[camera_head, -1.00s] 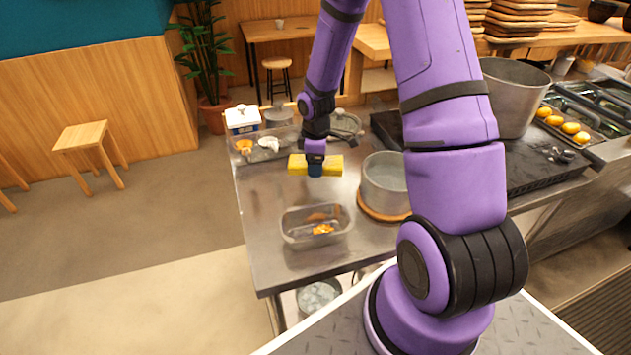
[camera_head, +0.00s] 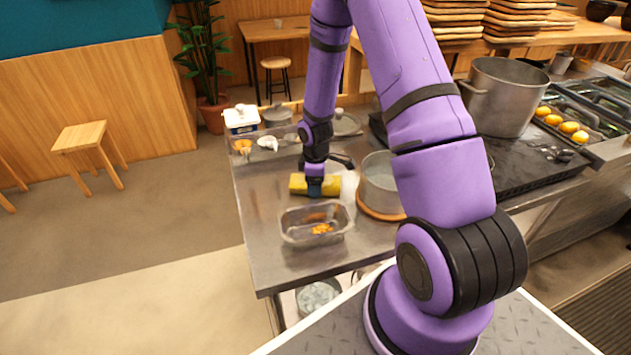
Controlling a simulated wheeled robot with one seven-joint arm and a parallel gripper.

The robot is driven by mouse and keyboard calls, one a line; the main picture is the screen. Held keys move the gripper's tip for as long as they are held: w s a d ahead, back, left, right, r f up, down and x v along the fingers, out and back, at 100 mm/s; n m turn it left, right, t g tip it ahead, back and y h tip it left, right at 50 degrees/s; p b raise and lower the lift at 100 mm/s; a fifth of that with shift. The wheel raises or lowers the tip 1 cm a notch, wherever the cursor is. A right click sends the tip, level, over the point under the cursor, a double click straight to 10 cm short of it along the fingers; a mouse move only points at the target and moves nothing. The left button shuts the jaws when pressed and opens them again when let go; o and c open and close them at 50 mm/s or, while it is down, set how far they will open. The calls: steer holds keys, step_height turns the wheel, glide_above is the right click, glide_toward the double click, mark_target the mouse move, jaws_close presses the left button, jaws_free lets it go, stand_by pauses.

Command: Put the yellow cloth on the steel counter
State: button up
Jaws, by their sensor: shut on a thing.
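The yellow cloth (camera_head: 330,186) is a folded yellow block low over the steel counter (camera_head: 262,215). My gripper (camera_head: 314,190) points down and is shut on the cloth's middle, covering part of it. The cloth lies behind the metal tray and left of the pot. It looks at or very near the counter surface; I cannot tell whether it touches.
A metal tray (camera_head: 305,240) with orange food stands in front of the cloth. A steel pot (camera_head: 381,188) on a wooden board stands to the right. A white box (camera_head: 241,120) and small dishes line the back. The counter's left front is clear.

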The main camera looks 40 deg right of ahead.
steer(key=shift+f, duration=0.15)
steer(key=o, duration=0.7)
steer(key=shift+o, duration=0.2)
step_height(320, 180, up, 24)
steer(key=s+a+m+t+h, duration=0.1)
steer(key=s+a+m, duration=0.1)
steer(key=s+a, duration=0.1)
steer(key=s+a+r+m+t, duration=0.2)
steer(key=s+a+r+m, duration=0.1)
steer(key=s+r, duration=0.7)
steer(key=s+a+r+m+t+y, duration=0.1)
steer(key=s+a+r+m, duration=0.3)
steer(key=s+r, duration=0.6)
steer(key=s+m+t, duration=0.1)
steer(key=s, duration=0.1)
steer(key=shift+s+a, duration=0.15)
steer(key=shift+s, duration=0.25)
